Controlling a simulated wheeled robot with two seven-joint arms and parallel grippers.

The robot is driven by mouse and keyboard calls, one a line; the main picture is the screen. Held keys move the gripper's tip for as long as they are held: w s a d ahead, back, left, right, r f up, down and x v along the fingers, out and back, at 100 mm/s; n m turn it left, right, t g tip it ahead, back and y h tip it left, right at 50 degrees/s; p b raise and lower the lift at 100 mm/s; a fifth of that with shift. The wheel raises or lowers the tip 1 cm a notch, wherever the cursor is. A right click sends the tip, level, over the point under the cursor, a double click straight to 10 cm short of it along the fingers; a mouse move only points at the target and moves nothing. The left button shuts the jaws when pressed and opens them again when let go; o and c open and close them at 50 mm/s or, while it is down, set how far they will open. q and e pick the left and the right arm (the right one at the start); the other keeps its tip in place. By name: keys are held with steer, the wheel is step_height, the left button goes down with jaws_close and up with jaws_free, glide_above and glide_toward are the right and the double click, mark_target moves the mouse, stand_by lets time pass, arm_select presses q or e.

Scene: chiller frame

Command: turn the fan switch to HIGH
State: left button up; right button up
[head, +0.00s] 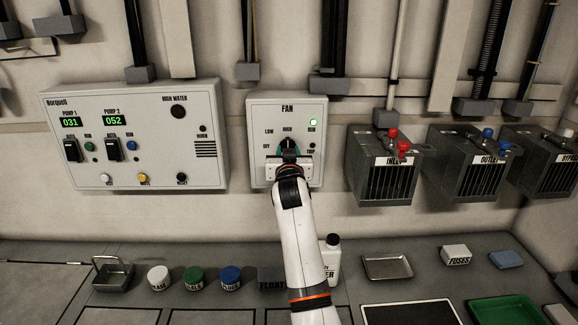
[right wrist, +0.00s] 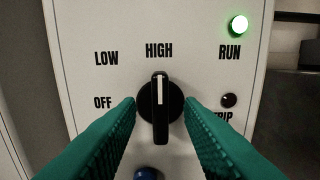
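The fan switch is a black round knob (right wrist: 160,108) with a white pointer line on the FAN panel (head: 262,125). Its pointer stands upright, at HIGH; LOW and OFF are printed to its left. In the head view the knob (head: 288,142) is partly hidden by my right gripper (head: 289,151). In the right wrist view the green fingers of my right gripper (right wrist: 160,104) are apart, one on each side of the knob, with slim gaps beside it. The RUN lamp (right wrist: 238,25) is lit green and the TRIP lamp (right wrist: 229,100) is dark. My left gripper is out of view.
A pump panel (head: 135,135) is on the wall at left. Vented boxes with levers, INLET (head: 385,185) and OUTLET (head: 470,175) among them, hang at right. Below, the bench holds colored jars, a white bottle (head: 333,262) beside my arm, and trays.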

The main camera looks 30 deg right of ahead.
steer(key=b+v, duration=0.1)
steer(key=v, duration=0.9)
steer(key=shift+s+a, duration=0.2)
steer(key=shift+s, duration=0.05)
steer(key=shift+f, duration=0.15)
